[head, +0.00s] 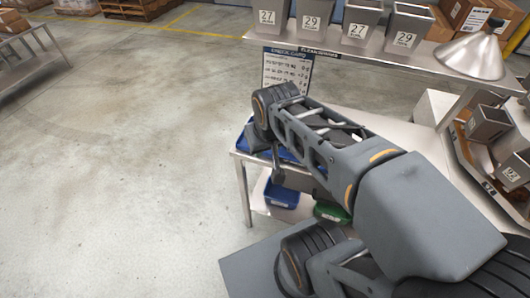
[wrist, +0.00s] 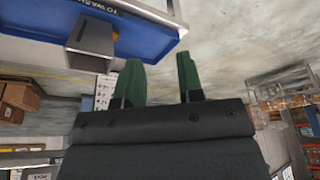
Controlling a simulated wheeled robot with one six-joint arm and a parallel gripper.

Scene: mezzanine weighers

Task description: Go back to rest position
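My gripper (wrist: 160,75) shows in the wrist view with its two green fingers apart and nothing between them. In that view a grey metal bin (wrist: 92,42) stands in a blue tray (wrist: 150,40), to the left of the fingers and apart from them. In the head view my arm reaches from the lower right over a steel table (head: 245,172). The blue tray (head: 243,144) shows there only in part behind my arm. The gripper's fingers are not clear in the head view.
An upper steel shelf (head: 340,55) holds several numbered grey bins (head: 312,20) and a metal cone (head: 474,55). A check card (head: 287,70) hangs below it. A blue bin (head: 282,193) and a green bin (head: 330,212) sit under the table. Open floor lies left.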

